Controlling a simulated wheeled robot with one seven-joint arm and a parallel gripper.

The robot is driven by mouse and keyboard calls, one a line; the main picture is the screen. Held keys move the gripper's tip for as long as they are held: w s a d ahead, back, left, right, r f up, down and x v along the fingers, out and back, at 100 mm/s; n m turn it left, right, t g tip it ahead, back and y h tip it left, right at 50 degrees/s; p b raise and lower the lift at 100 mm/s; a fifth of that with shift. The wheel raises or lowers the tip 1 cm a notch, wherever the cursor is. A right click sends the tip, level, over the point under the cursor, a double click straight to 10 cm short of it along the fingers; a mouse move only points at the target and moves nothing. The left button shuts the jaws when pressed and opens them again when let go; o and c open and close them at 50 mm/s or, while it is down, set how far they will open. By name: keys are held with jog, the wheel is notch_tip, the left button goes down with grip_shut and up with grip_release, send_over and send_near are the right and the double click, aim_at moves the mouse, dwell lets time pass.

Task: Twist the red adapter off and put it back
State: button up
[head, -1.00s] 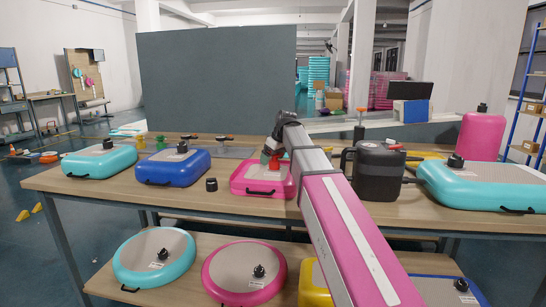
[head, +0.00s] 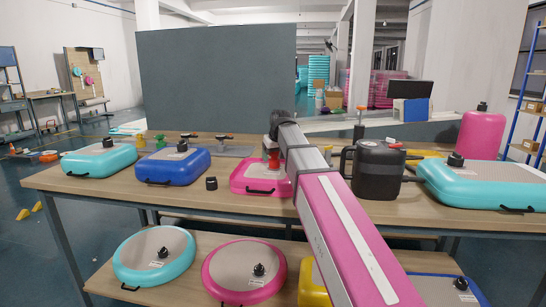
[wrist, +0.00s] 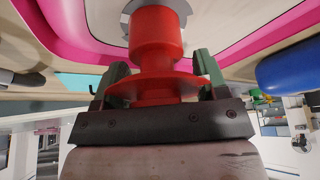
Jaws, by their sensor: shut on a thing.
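The red adapter (head: 272,156) stands at the pink inflatable (head: 252,187) on the table, mostly behind my arm in the head view. In the wrist view, the red adapter (wrist: 155,45) is a stepped cylinder with a wide flange. Its far end meets a grey round valve area (wrist: 181,12) on the pink-edged inflatable; I cannot tell whether it is seated there or just above. My gripper (wrist: 160,85) is shut on the adapter, with one greenish finger on each side near the flange. In the head view, my gripper (head: 271,147) points down over the inflatable.
A small black cap (head: 212,184) lies on the wooden table. Blue (head: 172,167) and teal (head: 98,161) inflatables sit to the left. A dark canister (head: 377,172) stands close to the right of my arm. Bare tabletop (head: 190,203) lies in front.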

jog(key=m+h, duration=0.1)
jog(key=m, duration=0.1)
jog(key=m+h, duration=0.1)
jog(key=m, duration=0.2)
jog(key=shift+d, duration=0.2)
dwell(0.3)
jog(key=m, duration=0.1)
jog(key=m+h, duration=0.1)
jog(key=m, duration=0.2)
jog(key=shift+d+m+h, duration=0.25)
jog(key=shift+m+h, duration=0.15)
jog(key=shift+r, duration=0.1)
jog(key=shift+r, duration=2.4)
